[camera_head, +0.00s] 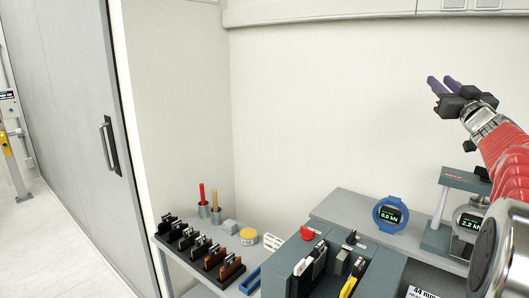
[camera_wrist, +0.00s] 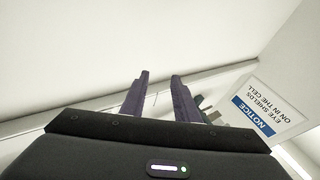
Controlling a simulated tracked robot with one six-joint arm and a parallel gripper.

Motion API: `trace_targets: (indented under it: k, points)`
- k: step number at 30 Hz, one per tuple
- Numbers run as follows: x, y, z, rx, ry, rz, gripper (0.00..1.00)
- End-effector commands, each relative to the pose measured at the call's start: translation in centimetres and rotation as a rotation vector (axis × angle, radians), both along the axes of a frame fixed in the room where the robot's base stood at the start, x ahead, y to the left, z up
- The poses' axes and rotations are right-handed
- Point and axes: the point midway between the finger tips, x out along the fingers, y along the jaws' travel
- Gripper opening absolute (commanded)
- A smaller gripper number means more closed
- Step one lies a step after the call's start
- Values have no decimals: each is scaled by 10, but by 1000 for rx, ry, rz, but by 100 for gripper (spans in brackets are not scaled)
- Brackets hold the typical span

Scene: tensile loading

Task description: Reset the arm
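My gripper (camera_head: 440,86) is raised at the upper right of the head view, in front of the pale wall and well above the bench. Its two purple fingers point left and up. In the wrist view my gripper (camera_wrist: 158,78) shows both fingers apart with an empty gap between them. It is open and holds nothing. My red-sleeved arm comes in from the right edge of the head view.
Below stands a grey bench (camera_head: 335,205) with a blue-ringed gauge (camera_head: 390,214), a press-like device (camera_head: 462,180) and a dark tool block (camera_head: 300,250). A side shelf holds several black and brown clamps (camera_head: 212,257). A notice sign (camera_wrist: 270,108) hangs nearby. The air around my gripper looks free.

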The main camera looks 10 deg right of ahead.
Motion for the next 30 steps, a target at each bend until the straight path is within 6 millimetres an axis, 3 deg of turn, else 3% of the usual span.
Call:
trace_targets:
  k: [1, 6, 14, 23, 30]
  points:
    - [2, 16, 2, 15, 8, -17, 28]
    - [0, 56, -9, 72, 68, -95, 28]
    - [-17, 124, -50, 164, 220, -175, 28]
    - [-62, 213, -130, 252, 476, -195, 28]
    - [-118, 289, -208, 294, 725, -152, 28]
